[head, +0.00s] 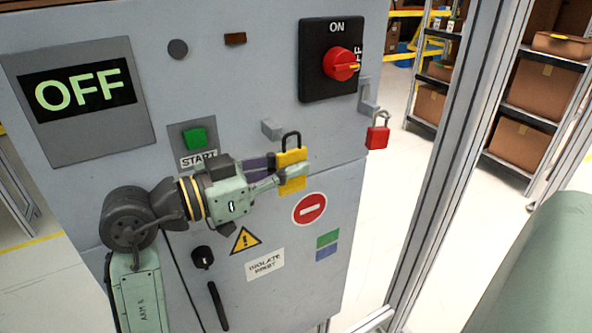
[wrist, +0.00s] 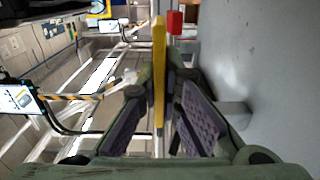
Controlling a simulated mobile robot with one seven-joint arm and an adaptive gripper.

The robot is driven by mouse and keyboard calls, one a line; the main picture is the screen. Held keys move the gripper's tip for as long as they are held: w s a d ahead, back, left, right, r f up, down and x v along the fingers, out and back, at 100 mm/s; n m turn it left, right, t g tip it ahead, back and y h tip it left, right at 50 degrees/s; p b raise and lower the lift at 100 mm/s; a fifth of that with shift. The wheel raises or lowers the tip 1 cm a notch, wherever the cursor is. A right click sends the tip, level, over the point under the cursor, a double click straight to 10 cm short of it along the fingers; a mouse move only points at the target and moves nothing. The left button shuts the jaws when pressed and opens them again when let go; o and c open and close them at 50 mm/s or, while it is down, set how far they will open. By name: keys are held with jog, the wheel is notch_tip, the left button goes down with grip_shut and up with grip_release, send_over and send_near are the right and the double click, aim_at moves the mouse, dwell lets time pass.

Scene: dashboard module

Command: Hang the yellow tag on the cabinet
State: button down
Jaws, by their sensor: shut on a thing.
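The yellow tag (head: 291,157) has a black loop at its top and hangs upright. My gripper (head: 282,174) is shut on its lower body, in front of the cabinet (head: 225,80). In the wrist view the yellow tag (wrist: 159,60) stands edge-on between the fingers of my gripper (wrist: 160,92). A grey peg (head: 271,130) sticks out of the cabinet just left of the loop in the head view. What looks like the same peg (wrist: 232,114) shows right of the fingers in the wrist view. The tag is apart from the cabinet face there.
A red padlock (head: 377,136) hangs from a grey bracket (head: 369,97) at the cabinet's right edge. Above is the red rotary switch (head: 341,63), its handle roughly level. A green start button (head: 194,137) and the OFF display (head: 80,95) are left. Metal frame posts (head: 450,150) stand right.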

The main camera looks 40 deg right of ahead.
jog(key=shift+w+d, duration=0.15)
jog(key=shift+w, duration=0.35)
jog(key=shift+w+d+f+b, duration=0.15)
jog(key=shift+w+f+b, duration=0.35)
jog(key=shift+w+b, duration=0.2)
jog(key=c, duration=1.7)
grip_release()
jog(key=v, duration=1.2)
jog(key=shift+f, duration=0.1)
